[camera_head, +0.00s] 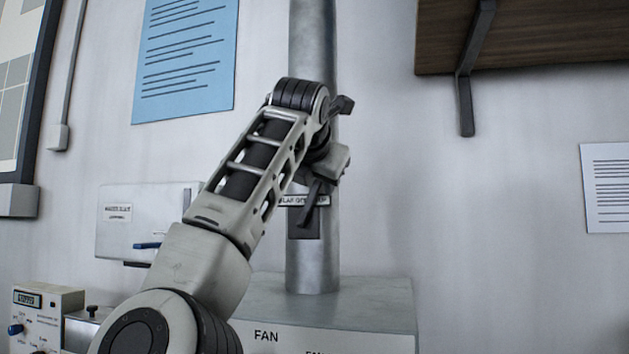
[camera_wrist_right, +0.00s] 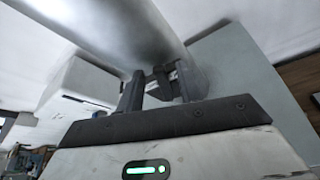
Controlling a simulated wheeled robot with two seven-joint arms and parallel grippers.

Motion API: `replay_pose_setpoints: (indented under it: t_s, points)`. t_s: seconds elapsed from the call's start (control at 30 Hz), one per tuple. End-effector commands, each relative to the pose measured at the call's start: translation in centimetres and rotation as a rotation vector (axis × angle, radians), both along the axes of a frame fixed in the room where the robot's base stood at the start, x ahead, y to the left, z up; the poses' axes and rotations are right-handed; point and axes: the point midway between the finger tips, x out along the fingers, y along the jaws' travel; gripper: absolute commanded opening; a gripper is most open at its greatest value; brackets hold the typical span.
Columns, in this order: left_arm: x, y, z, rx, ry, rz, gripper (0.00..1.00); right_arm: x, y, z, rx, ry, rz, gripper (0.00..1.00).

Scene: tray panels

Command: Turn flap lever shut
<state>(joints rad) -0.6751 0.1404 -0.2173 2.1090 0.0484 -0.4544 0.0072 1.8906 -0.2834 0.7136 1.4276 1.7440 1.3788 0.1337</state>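The grey metal duct (camera_head: 312,262) rises from the fan housing, with a small white flap label (camera_head: 290,200) partly hidden by my right arm. My right gripper (camera_head: 309,212) is at the duct, its dark fingers in front of the label and a dark plate (camera_head: 304,228). In the right wrist view, my right gripper (camera_wrist_right: 160,78) has its two fingers well apart, close to the duct (camera_wrist_right: 130,35). A small dark part, apparently the flap lever (camera_wrist_right: 161,84), shows between them; I cannot tell whether they touch it. My left gripper is out of view.
The fan housing (camera_head: 345,300) stands below the duct. A white wall box (camera_head: 130,222) with a blue handle and a control unit (camera_head: 45,318) are at the left. A wooden shelf (camera_head: 540,35) with a dark bracket is at the upper right.

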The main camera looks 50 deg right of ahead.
Motion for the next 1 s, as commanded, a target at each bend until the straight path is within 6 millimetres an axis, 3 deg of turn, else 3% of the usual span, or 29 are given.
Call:
replay_pose_setpoints:
  t_s: [0.37,0.8,1.0]
  points:
    - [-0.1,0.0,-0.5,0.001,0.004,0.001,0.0,-0.7,1.1,0.4,-0.001,0.0,0.002,0.36]
    - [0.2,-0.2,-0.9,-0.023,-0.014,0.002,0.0,-6.4,8.5,3.8,-0.003,-0.002,0.0,0.36]
    - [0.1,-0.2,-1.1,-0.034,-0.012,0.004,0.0,-8.2,11.0,5.1,-0.002,-0.001,-0.001,0.36]
